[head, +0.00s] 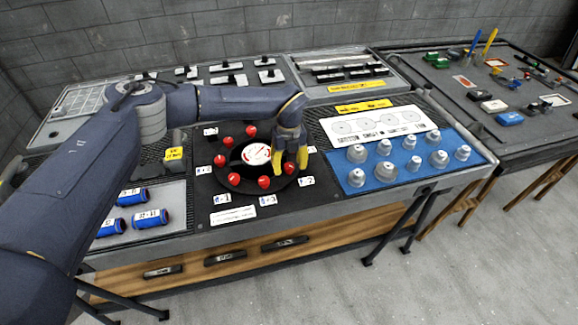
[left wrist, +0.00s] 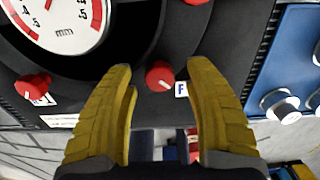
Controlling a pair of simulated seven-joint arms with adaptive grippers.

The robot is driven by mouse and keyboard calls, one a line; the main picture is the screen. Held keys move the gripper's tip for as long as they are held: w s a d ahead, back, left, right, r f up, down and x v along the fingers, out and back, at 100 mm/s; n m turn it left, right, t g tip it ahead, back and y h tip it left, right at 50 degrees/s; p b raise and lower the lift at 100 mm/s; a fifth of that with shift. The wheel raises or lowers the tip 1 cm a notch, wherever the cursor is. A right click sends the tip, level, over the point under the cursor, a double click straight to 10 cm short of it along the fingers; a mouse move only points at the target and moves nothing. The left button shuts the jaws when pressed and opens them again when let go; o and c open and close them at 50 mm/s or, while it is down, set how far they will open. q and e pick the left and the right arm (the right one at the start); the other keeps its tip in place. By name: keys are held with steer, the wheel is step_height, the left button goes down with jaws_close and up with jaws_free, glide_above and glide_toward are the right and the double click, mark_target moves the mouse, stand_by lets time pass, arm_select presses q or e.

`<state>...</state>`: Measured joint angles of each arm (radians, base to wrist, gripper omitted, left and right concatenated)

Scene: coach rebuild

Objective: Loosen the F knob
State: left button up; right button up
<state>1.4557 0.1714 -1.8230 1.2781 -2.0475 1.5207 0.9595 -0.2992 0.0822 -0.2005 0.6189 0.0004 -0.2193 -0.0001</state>
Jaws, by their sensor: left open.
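The F knob is a small red knob (left wrist: 160,75) beside a white label with an F (left wrist: 181,89) in the left wrist view. It sits on the black ring around a white dial (left wrist: 62,18) with red marks. My left gripper (left wrist: 158,80) is open, with its yellow fingers on either side of the F knob and a gap showing on both sides. In the head view the left gripper (head: 289,168) points down at the right side of the dial (head: 257,154), and a red knob (head: 288,168) shows between its fingers. My right gripper is not in view.
Other red knobs (head: 264,182) surround the dial, one close to the left gripper. A blue panel (head: 345,180) with several grey knobs lies to the right. Blue cylinders (head: 132,197) lie on a tray at left. A second table (head: 470,75) stands at far right.

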mark_target(289, 166)
arm_select(q)
step_height(289, 166, up, 11)
stand_by(0.5)
stand_by(0.3)
